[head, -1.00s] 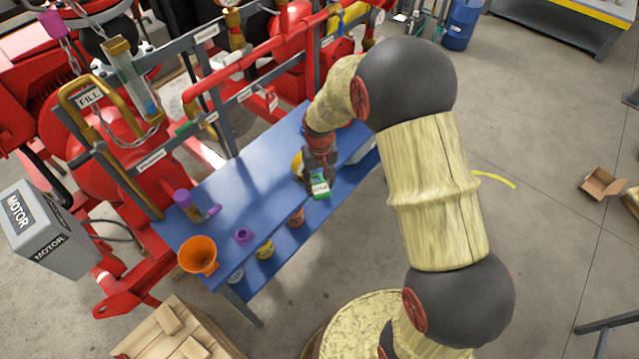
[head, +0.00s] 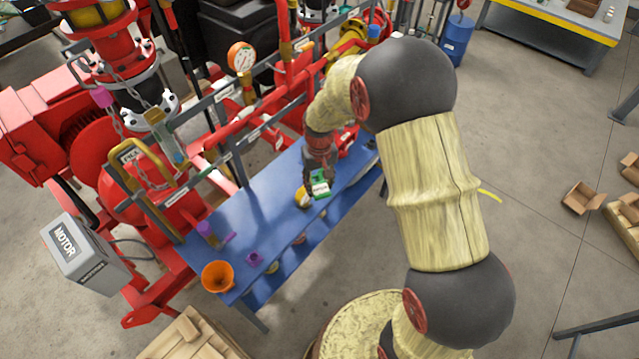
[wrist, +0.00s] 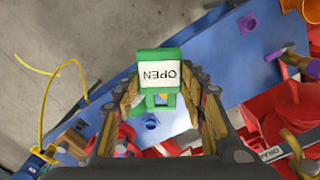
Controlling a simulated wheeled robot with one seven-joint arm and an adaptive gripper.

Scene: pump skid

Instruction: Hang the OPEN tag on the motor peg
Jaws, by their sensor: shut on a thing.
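The OPEN tag, green with a white label, is in my gripper (head: 319,172) above the blue bench. In the wrist view the tag (wrist: 159,72) sits between the two fingers, its lettering upside down, and my gripper (wrist: 160,98) is shut on its green lower part. In the head view the tag (head: 320,188) shows just below the fingers. The grey MOTOR box (head: 88,262) stands at the lower left, well away from my gripper. I cannot make out a peg on it.
The blue bench (head: 262,205) carries an orange funnel (head: 217,276), a purple ring (head: 254,259) and a purple-capped item (head: 206,231). Red pipes and grey rails (head: 228,150) with labels run behind it. A wooden crate (head: 190,340) stands at the front left.

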